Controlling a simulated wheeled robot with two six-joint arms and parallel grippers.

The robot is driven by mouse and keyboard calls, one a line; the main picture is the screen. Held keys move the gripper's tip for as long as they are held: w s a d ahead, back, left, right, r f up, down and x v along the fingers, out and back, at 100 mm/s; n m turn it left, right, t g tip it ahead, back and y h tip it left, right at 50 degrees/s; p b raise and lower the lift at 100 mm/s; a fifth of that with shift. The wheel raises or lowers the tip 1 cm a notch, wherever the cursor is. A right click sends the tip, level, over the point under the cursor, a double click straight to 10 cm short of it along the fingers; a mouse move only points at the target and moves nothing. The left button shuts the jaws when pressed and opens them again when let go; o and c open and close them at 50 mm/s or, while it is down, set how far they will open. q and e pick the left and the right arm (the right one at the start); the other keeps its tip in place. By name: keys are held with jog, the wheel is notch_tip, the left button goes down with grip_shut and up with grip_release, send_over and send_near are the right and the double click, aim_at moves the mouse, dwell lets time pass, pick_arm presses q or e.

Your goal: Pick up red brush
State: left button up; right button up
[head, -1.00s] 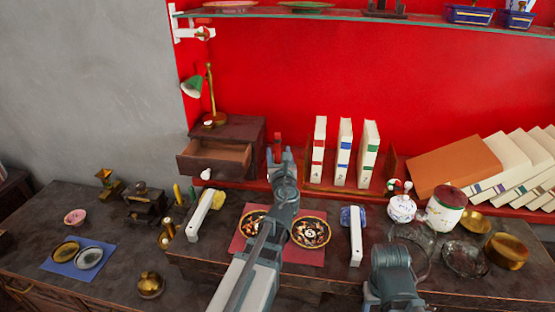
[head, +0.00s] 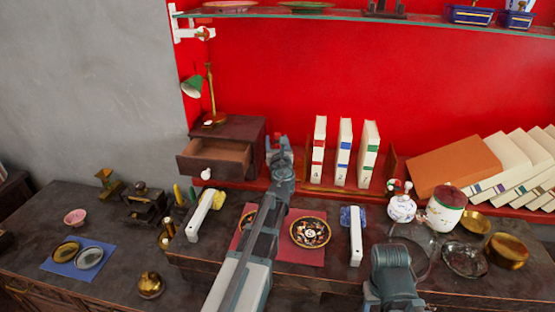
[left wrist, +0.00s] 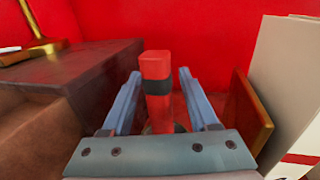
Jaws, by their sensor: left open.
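A red upright handle with a dark band, which looks like the red brush (left wrist: 156,75), stands between the fingers of my left gripper (left wrist: 157,92) in the left wrist view. The gripper is open, with a finger on each side of the handle and visible gaps. The brush's lower end is hidden behind the gripper body. In the head view my left gripper (head: 277,146) is by the red back wall, right of the small drawer box; the brush is hard to make out there.
The wooden box (head: 232,140) with its open drawer is close on the left. A wooden bookend (left wrist: 248,112) and white books (head: 343,152) are close on the right. Patterned plates (head: 310,232), white-handled brushes and a teapot (head: 402,208) stand on the counter.

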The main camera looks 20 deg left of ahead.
pick_arm(q)
grip_shut()
dwell(1.3)
